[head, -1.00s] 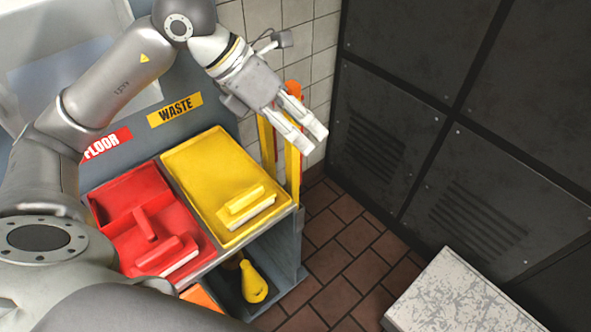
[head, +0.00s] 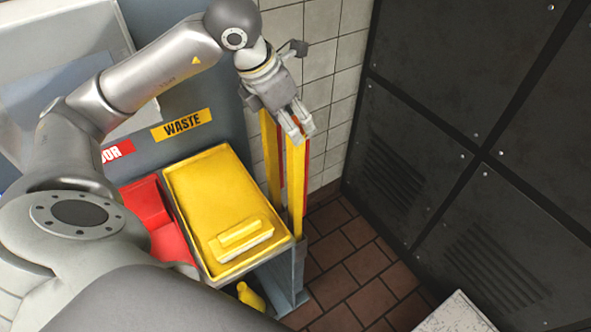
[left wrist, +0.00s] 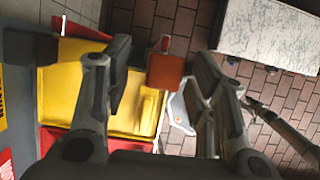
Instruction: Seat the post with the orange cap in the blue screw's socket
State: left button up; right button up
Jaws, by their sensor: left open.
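My left gripper (head: 298,136) is open in the head view, over the top of a yellow post (head: 295,185) at the near right corner of the cart. The gripper mostly hides that post's top. In the left wrist view, an orange square cap (left wrist: 165,71) shows between the two open fingers (left wrist: 160,85). I see gaps on both sides of it, and cannot tell its depth relative to the fingertips. A second yellow post (head: 270,155) stands behind, near the tiled wall. I cannot make out a blue screw or its socket.
The cart carries a yellow tray (head: 195,185) with a yellow brush (head: 240,240) and a red tray (head: 150,205). Dark metal lockers (head: 450,150) stand on the right. A scuffed white box (head: 455,318) sits at lower right. Brown tiled floor (head: 345,255) lies clear between.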

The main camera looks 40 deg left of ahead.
aim_at(296, 156)
pick_arm(q)
jog(key=shift+w+d+f, duration=0.15)
jog(key=shift+w+f, duration=0.1)
jog(key=shift+f, duration=0.1)
jog(key=p+x, duration=0.2)
jog(key=x, duration=0.2)
jog(key=shift+d+f, duration=0.1)
jog(key=shift+f, duration=0.25)
jog(key=c, duration=1.1)
grip_shut()
pick_arm(e)
jog(key=shift+w+a+r, duration=0.25)
jog(key=shift+w+r, duration=0.95)
jog(key=shift+r, duration=0.05)
pick_arm(q)
jog(key=shift+r, duration=0.1)
pick_arm(e)
jog(key=shift+w+d, duration=0.1)
jog(key=shift+w, duration=0.05)
